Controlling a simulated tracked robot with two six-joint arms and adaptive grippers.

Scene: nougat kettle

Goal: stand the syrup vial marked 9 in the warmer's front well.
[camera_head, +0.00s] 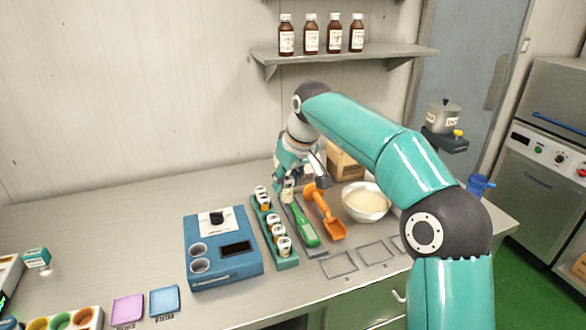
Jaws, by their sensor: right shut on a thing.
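The warmer (222,270) is a blue box on the bench with a dark display. It has two round wells on its left side, a rear well (198,249) and a front well (200,266); no vial stands in either. The green rack (288,264) right of it holds several vials (278,229) with pale labels; their numbers are too small to read. My right gripper (288,184) is shut on a small pale thing, apparently a vial (288,193), beyond the rack's right side. Its mark cannot be read. My left gripper is out of view.
A green brush (306,235), an orange scoop (328,218) and a bowl (366,200) of pale contents lie right of the rack. Brown bottles (311,36) stand on the wall shelf. Pink (127,309) and blue (164,300) pads lie front left. The bench behind the warmer is clear.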

